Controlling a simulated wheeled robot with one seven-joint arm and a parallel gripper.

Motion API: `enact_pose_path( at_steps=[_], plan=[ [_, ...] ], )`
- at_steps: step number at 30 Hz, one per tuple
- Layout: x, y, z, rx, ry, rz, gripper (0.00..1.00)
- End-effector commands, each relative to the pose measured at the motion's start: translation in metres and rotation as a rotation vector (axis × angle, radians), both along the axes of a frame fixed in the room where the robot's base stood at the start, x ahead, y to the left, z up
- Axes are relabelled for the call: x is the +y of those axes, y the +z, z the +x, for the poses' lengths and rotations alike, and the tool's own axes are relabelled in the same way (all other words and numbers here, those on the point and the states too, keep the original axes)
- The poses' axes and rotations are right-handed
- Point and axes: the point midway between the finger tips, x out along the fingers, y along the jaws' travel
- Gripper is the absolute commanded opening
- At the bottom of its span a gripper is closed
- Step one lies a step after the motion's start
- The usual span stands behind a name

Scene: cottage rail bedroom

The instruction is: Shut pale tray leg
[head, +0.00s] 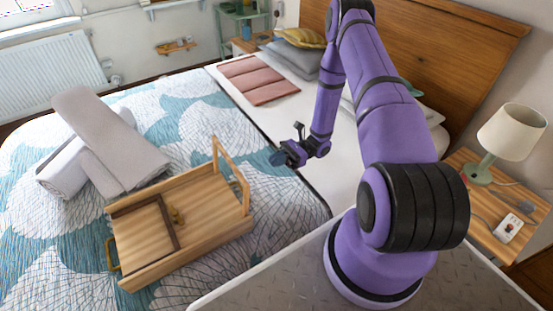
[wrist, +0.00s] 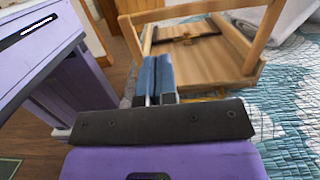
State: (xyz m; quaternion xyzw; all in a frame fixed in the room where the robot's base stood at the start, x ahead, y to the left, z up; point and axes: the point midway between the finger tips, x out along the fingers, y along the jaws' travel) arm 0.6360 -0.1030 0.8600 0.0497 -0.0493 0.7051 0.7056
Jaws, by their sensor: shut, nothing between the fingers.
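The wooden tray (head: 190,248) lies on the bed with a dark-edged panel (head: 146,236) in its left half. A pale leg frame (head: 231,162) stands up at the tray's right end. My gripper (head: 278,158) is to the right of this leg, apart from it. In the wrist view my blue fingers (wrist: 155,78) are together and empty, in front of the tray (wrist: 205,65). The pale leg (wrist: 195,9) crosses the top of that view. A small brass-coloured piece (head: 177,216) sits inside the tray.
Rolled grey towels (head: 105,150) lie on the patterned bedspread (head: 210,125) behind the tray. Folded pink cloths (head: 259,80) lie farther back. A nightstand (head: 492,205) with a lamp (head: 512,130) stands at the right. The bedspread between my gripper and the tray is clear.

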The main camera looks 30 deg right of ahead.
Motion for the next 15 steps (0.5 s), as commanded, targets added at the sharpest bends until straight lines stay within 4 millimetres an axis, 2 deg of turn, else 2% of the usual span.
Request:
enact_pose_path(
  at_steps=[9,15],
  plan=[
    [0.06,0.009,0.0,0.001,0.003,0.001,0.0],
    [0.088,0.013,0.0,0.0,0.003,0.0,0.0]
  ],
)
